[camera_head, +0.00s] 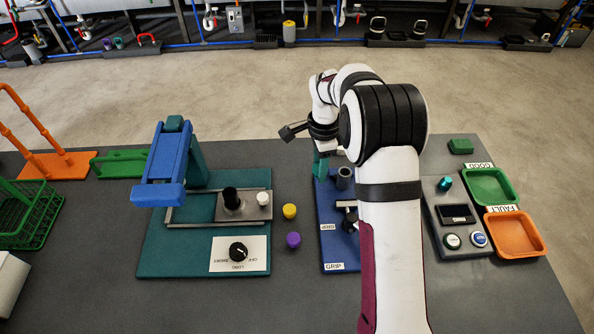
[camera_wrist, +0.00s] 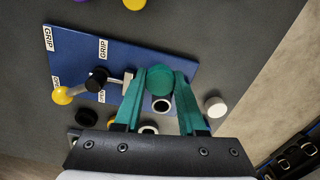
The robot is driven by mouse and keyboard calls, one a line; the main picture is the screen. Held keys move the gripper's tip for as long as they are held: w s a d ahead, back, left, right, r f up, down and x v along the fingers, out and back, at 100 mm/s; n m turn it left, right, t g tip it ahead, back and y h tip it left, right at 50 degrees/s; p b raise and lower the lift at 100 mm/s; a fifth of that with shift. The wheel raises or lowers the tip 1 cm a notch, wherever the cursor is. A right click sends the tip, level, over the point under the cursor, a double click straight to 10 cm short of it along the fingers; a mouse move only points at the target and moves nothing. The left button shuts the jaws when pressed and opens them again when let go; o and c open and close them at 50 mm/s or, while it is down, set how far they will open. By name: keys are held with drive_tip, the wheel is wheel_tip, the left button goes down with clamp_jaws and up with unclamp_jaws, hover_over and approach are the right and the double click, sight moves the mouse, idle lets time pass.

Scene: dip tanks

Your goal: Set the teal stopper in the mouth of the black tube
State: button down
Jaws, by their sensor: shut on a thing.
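My gripper (camera_wrist: 161,74) has two teal fingers shut on the teal stopper (camera_wrist: 160,80), which shows as a round end between the fingertips. In the head view a teal finger (camera_head: 320,165) hangs at the far left edge of the blue board; the stopper cannot be told apart there. The black tube (camera_head: 344,178) appears to be the dark upright tube at that end of the board, right of the finger. In the wrist view its open mouth with a pale rim (camera_wrist: 161,106) lies just below the stopper in the picture. The stopper looks apart from it, though the height gap is unclear.
The blue board (camera_head: 328,250) carries GRIP labels and a clamp. A teal board (camera_head: 155,255) at left holds a black cylinder (camera_head: 230,200) and a dial (camera_head: 238,252). Yellow (camera_head: 289,211) and purple (camera_head: 293,240) caps lie between. A white cap (camera_wrist: 215,106) lies beyond the tube.

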drive_tip(key=s+a+r+n, duration=0.2)
drive_tip(key=a+n, duration=0.1)
drive_tip(key=a, duration=0.8)
drive_tip(key=s+a+r+n, duration=0.1)
drive_tip(key=a+r+n, duration=0.2)
drive_tip(key=a, duration=0.8)
drive_tip(key=shift+s+f, duration=0.2)
drive_tip(key=shift+f, duration=2.15)
drive_tip(key=shift+d+f, duration=0.1)
drive_tip(key=shift+f, duration=0.55)
drive_tip(key=shift+c, duration=2)
unclamp_jaws()
drive_tip(key=shift+o, duration=0.2)
